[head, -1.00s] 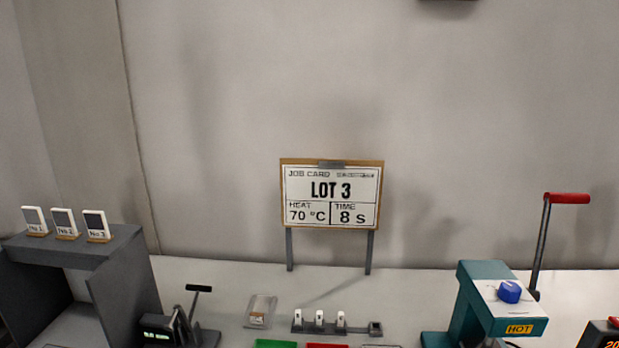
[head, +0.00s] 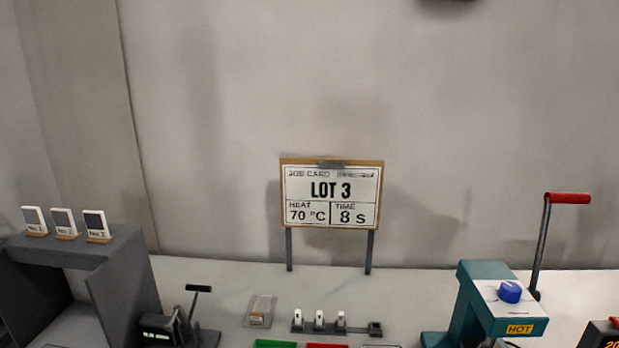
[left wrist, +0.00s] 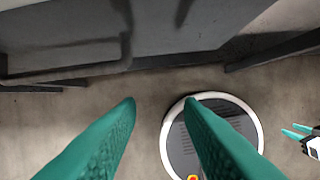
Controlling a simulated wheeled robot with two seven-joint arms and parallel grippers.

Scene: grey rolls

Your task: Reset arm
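My left gripper (left wrist: 160,108) shows in the left wrist view, its two teal fingers wide apart with nothing between them. Neither arm shows in the head view.
In the head view the table (head: 230,275) holds a grey rack (head: 110,250), a black hand-lever device (head: 175,325), a small slotted holder (head: 335,328) and a teal press (head: 485,300) marked HOT. A LOT 3 job card (head: 332,195) stands behind.

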